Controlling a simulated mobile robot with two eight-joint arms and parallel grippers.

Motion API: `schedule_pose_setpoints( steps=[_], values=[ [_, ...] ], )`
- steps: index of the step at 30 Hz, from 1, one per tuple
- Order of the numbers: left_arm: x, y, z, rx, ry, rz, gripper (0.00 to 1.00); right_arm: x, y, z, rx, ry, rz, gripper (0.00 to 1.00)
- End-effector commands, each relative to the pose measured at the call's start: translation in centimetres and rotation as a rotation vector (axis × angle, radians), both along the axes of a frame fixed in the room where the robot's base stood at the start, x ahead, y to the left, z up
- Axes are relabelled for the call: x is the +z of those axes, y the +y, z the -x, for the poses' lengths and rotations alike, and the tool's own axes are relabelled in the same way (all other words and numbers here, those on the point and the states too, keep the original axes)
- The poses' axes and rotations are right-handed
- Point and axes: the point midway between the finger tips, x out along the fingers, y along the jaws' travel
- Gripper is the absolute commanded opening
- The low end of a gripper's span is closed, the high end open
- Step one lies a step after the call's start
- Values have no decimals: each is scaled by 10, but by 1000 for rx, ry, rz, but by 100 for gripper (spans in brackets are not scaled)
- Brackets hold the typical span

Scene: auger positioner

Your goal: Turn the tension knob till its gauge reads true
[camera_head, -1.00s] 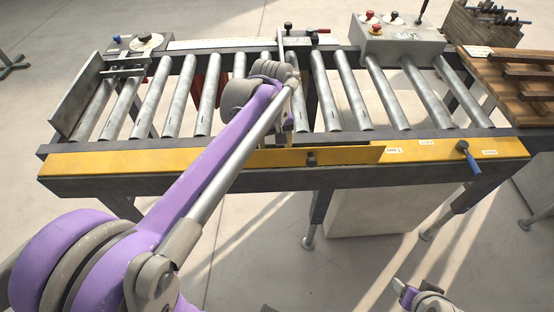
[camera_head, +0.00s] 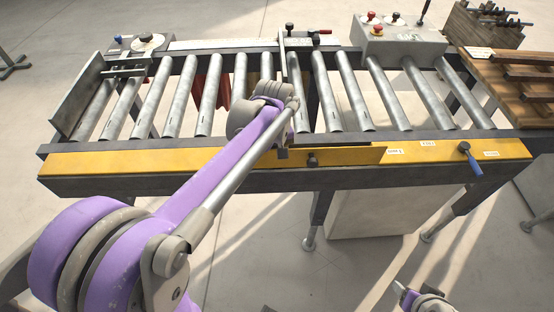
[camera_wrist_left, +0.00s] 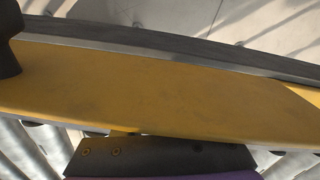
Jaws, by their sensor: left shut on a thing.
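A small dark knob (camera_head: 312,159) sits on the front of the yellow rail (camera_head: 150,158). A round white dial-like part (camera_head: 147,41) is on a plate at the far left. I cannot tell which part is the tension knob, and no gauge reading is legible. My left gripper (camera_head: 283,152) is at the raised yellow guide, left of the dark knob, its fingertips mostly hidden by the arm. It appears shut on the guide. The left wrist view shows the yellow guide (camera_wrist_left: 150,90) close up and a black part (camera_wrist_left: 8,50). My right gripper (camera_head: 402,290) shows partly at the bottom edge.
The roller conveyor (camera_head: 335,100) spans the view. A blue-handled lever (camera_head: 468,155) is on the front rail at right. A grey control box (camera_head: 398,42) with red buttons stands behind. Wooden pieces (camera_head: 515,75) lie at right. The floor in front is open.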

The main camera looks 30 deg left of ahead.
Motion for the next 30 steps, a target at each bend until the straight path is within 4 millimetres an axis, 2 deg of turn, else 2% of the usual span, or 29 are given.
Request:
schedule_pose_setpoints(
  steps=[8, 21, 30],
  values=[
    [0, 0, 0, -19, 0, 0, 0, 0, 0, 0, 0, 0, 0, 64],
    [0, 0, -1, -455, 0, 1, 0, -4, 0, 1, 0, 2, 0, 64],
    [1, 0, -1, -501, 0, 1, 0, -4, 0, 1, 0, 2, 0, 64]
  ],
)
